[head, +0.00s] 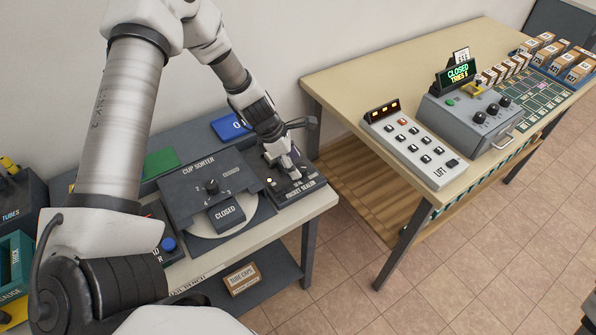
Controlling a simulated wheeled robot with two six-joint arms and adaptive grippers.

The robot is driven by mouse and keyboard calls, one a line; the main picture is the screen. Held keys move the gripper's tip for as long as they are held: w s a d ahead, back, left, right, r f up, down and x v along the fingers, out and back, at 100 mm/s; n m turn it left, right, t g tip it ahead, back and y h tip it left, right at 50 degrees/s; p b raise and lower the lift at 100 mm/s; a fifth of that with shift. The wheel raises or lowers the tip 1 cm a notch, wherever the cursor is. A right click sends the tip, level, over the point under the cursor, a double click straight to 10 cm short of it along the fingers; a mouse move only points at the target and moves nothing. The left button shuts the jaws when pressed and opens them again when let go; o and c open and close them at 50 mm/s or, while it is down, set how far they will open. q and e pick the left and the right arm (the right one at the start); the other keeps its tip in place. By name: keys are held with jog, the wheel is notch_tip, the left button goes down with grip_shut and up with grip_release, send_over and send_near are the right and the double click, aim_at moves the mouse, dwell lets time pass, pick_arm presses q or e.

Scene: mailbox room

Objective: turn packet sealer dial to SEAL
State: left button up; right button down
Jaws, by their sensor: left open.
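The packet sealer (301,190) is a small dark box at the right end of the near grey bench, with a label on its front edge. A small yellowish light (271,181) shows on its left side. My left gripper (292,174) reaches down over the sealer from above, its fingertips at the sealer's top. The gripper covers the dial, so the dial's setting is hidden. I cannot tell whether the fingers touch the dial. My right gripper is not in view.
The cup sorter (180,187), with a knob and a "CLOSED" plate, stands left of the sealer. A blue button (168,244) is at its lower left. A wooden table (340,78) with the lift panel (412,143) and grey control box (470,120) stands right, across a floor gap.

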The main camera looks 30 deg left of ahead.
aim_at(300, 168)
pick_arm(q)
jog(key=f, duration=0.1)
jog(key=w+f, duration=0.2)
jog(key=shift+d+f+b, duration=0.15)
jog(key=shift+d+b, duration=0.15)
jog(key=shift+b, duration=0.1)
jog(key=shift+w, duration=0.3)
jog(key=shift+s+r, duration=0.3)
jog(key=shift+s, duration=0.1)
jog(key=shift+c, duration=0.4)
jog(key=shift+s+r, duration=0.1)
jog(key=shift+s, duration=0.1)
jog(key=c, duration=1.1)
jog(key=shift+w+f, duration=0.15)
jog(key=shift+f, duration=0.05)
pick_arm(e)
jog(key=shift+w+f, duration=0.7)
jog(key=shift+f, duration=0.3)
